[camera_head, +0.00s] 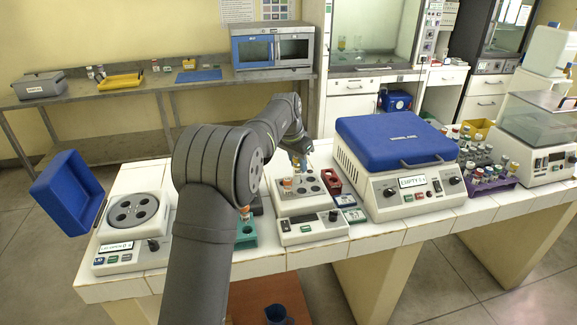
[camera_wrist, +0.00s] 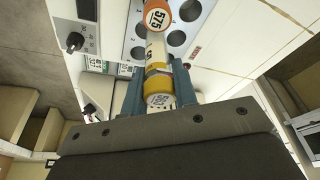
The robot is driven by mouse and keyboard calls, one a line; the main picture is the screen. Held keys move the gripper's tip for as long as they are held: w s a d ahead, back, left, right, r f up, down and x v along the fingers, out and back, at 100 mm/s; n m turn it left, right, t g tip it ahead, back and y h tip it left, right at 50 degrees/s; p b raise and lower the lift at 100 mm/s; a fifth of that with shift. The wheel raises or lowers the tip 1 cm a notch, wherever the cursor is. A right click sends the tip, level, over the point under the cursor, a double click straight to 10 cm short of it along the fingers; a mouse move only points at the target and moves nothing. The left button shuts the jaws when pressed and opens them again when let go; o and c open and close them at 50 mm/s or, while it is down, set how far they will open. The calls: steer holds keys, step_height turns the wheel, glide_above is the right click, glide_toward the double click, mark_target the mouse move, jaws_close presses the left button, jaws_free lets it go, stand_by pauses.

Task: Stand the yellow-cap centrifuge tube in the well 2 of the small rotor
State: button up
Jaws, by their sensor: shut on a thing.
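My gripper (camera_wrist: 158,90) is shut on the yellow-cap centrifuge tube (camera_wrist: 157,83), with the cap between the two fingers and the tube body pointing away from the wrist. In the head view my gripper (camera_head: 300,156) is above a white block device (camera_head: 298,205) with several wells; the held tube is too small to make out there. Whether its lower end is inside a well cannot be told. The small round rotor (camera_head: 134,212), with several dark wells, sits in the open centrifuge at the left, far from my gripper. Its well numbers are unreadable.
An orange-cap tube (camera_wrist: 158,16) stands in the block beside the held tube. The centrifuge's blue lid (camera_head: 67,192) stands open at the left. A teal rack (camera_head: 246,230), a red rack (camera_head: 331,181) and a large blue-lidded machine (camera_head: 395,140) are close to the block.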

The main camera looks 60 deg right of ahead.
steer(key=s+r, duration=0.3)
steer(key=s, duration=0.3)
steer(key=w+a+n+t, duration=0.1)
steer(key=w+a+n, duration=0.1)
steer(key=w+a, duration=0.45)
steer(key=w+a+r+n, duration=0.1)
steer(key=w+a+n, duration=0.15)
steer(key=w, duration=0.75)
steer(key=w+a+n+t, duration=0.1)
steer(key=w+a+n, duration=0.1)
steer(key=w+a, duration=0.5)
steer(key=w+a+n+t, duration=0.1)
steer(key=w+a+n, duration=0.5)
steer(key=w+a, duration=1.25)
steer(key=shift+m+y, duration=0.25)
steer(key=shift+y, duration=0.15)
steer(key=shift+s+a+f, duration=0.2)
steer(key=shift+s+f, duration=0.1)
steer(key=shift+f, duration=0.55)
steer(key=shift+s+a+f, duration=0.2)
steer(key=shift+s+f, duration=0.1)
steer(key=shift+f, duration=0.6)
steer(key=shift+s+a+f, duration=0.2)
steer(key=shift+s+f, duration=0.1)
steer(key=shift+f, duration=0.55)
steer(key=shift+f, duration=0.35)
steer(key=shift+f, duration=0.8)
steer(key=shift+f, duration=0.1)
